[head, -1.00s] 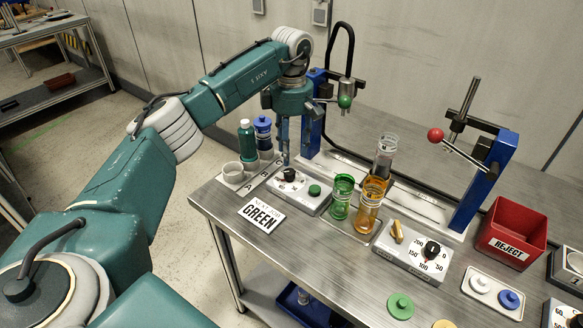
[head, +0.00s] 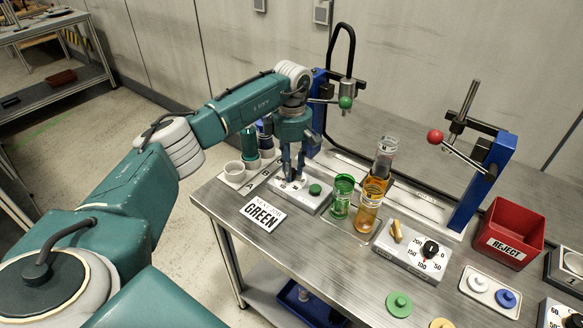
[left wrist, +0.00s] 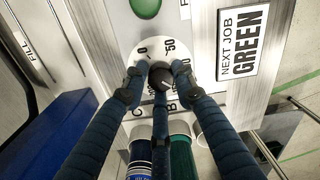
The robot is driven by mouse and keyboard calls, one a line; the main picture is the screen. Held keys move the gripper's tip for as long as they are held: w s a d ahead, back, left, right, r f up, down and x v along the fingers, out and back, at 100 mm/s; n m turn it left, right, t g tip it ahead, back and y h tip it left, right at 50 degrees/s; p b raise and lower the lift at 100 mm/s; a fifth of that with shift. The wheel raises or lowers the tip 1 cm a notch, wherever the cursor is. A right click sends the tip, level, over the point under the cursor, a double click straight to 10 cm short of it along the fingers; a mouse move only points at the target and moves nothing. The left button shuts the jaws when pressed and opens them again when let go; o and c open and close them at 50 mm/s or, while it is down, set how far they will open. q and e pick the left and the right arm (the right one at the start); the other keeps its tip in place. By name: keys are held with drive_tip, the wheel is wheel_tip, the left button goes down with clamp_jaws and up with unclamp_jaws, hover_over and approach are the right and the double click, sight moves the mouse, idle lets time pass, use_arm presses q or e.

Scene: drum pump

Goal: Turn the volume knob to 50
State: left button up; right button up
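A black knob (left wrist: 160,78) stands on a round white dial (left wrist: 157,48), where I read a 0 and what looks like 50. It sits on the white control box (head: 309,203) with a green button (head: 315,190). My left gripper (head: 291,178) points down over this knob, hiding most of it in the head view. In the left wrist view its fingertips (left wrist: 156,72) are apart, one on each side of the knob; I cannot tell whether they touch it. A second black knob (head: 431,249) with a 0 to 200 scale is on another box at right. My right gripper is out of view.
A green jar (head: 341,197) and an amber jar (head: 368,212) stand close right of the control box. Cups and bottles (head: 249,143) stand behind left. A red reject bin (head: 510,232) is at right.

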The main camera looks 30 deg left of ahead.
use_arm(q)
drive_tip(key=shift+n, duration=0.4)
clamp_jaws()
drive_tip(key=n, duration=0.4)
drive_tip(key=shift+r+n, duration=0.1)
drive_tip(key=shift+n, duration=0.3)
drive_tip(key=n+p, duration=0.1)
drive_tip(key=n, duration=0.3)
drive_tip(key=shift+w+n, duration=0.1)
drive_tip(key=shift+n, duration=0.2)
drive_tip(key=n+p, duration=0.1)
drive_tip(key=n, duration=0.4)
drive_tip(key=shift+r+t, duration=0.15)
drive_tip(key=shift+t, duration=0.15)
drive_tip(key=n+p, duration=0.1)
drive_tip(key=n, duration=0.4)
drive_tip(key=shift+w+a, duration=0.1)
drive_tip(key=shift+a, duration=0.05)
drive_tip(key=shift+r, duration=0.1)
drive_tip(key=o, duration=1.1)
unclamp_jaws()
drive_tip(key=shift+o, duration=0.2)
drive_tip(key=shift+f, duration=0.2)
